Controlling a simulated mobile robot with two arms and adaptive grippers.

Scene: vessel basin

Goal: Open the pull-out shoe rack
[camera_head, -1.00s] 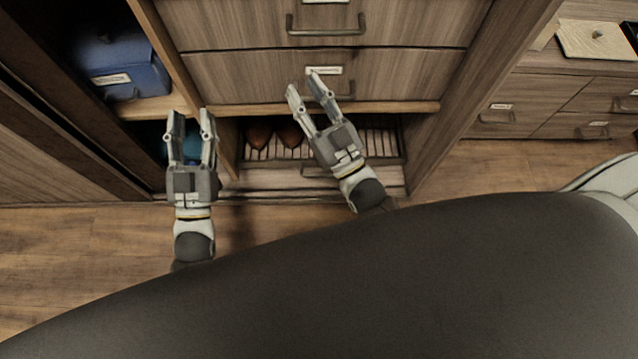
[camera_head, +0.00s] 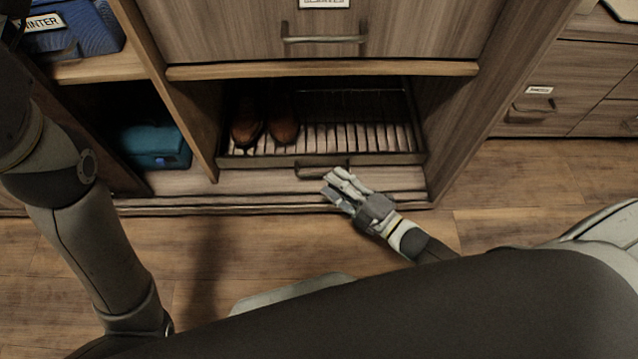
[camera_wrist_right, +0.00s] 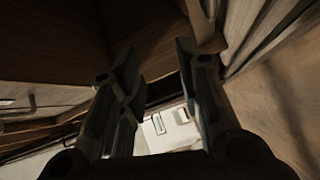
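The pull-out shoe rack (camera_head: 390,158) sits low in the cabinet, under a wooden shelf, with a slatted bed. A pair of brown shoes (camera_head: 266,130) stands on its left part. Its dark bar handle (camera_head: 322,168) is at the middle of the front rail. My right gripper (camera_head: 332,184) is just in front of and below the handle, pointing up-left. Its two fingers are apart in the right wrist view (camera_wrist_right: 160,85), with nothing clearly between them; whether a finger touches the handle I cannot tell. My left arm is at the left edge, its gripper out of view.
A drawer with a handle (camera_head: 325,38) is above the rack. The left compartments hold a blue box (camera_head: 75,30) and a teal item (camera_head: 152,145). A cabinet side panel (camera_head: 480,110) stands right of the rack. The wooden floor (camera_head: 510,210) in front is clear.

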